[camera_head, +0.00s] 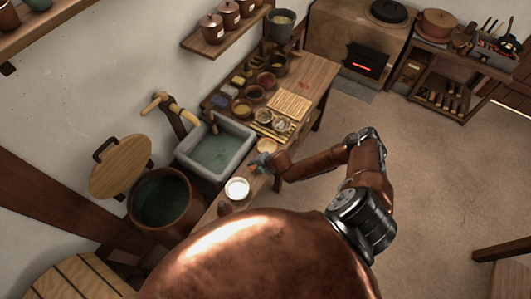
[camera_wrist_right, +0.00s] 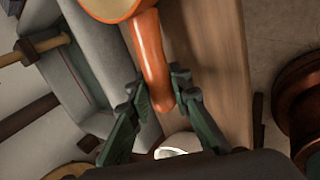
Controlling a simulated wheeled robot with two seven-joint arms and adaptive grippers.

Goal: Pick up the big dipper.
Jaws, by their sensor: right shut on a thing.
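The big dipper shows in the wrist view as an orange-brown handle (camera_wrist_right: 152,62) with part of a round bowl (camera_wrist_right: 108,8) at the top edge, cut off by the frame. My right gripper (camera_wrist_right: 158,88) is shut on the lower end of this handle. In the head view the dipper's pale bowl (camera_head: 267,146) is small, just beyond my right gripper (camera_head: 262,163), over the edge of the bench beside the sink. Whether the dipper touches the bench is hard to tell. My left gripper is not in view.
A grey stone sink (camera_head: 216,150) with a yellow tap stands left of the gripper. A bowl with white contents (camera_head: 237,188) sits nearer. A large copper vat (camera_head: 165,200) is lower left. Small bowls and a board (camera_head: 289,104) lie farther along the bench.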

